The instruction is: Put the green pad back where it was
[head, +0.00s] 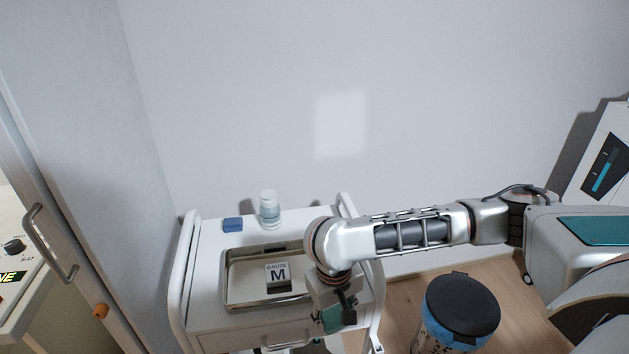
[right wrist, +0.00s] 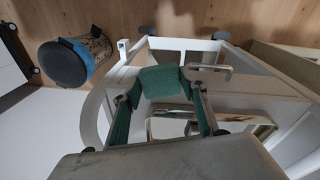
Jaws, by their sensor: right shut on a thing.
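My right gripper (head: 340,304) is over the right front part of the white trolley (head: 208,275), right of the steel tray (head: 236,304). In the right wrist view its fingers (right wrist: 161,88) are shut on the green pad (right wrist: 161,80), which sits between the fingertips. In the head view the pad (head: 333,320) is partly hidden by the gripper. I cannot tell whether the pad touches the trolley top. My left gripper is not in view.
A black-lidded bin (head: 463,305) is on the floor at right. The trolley has raised side rails (head: 181,262).

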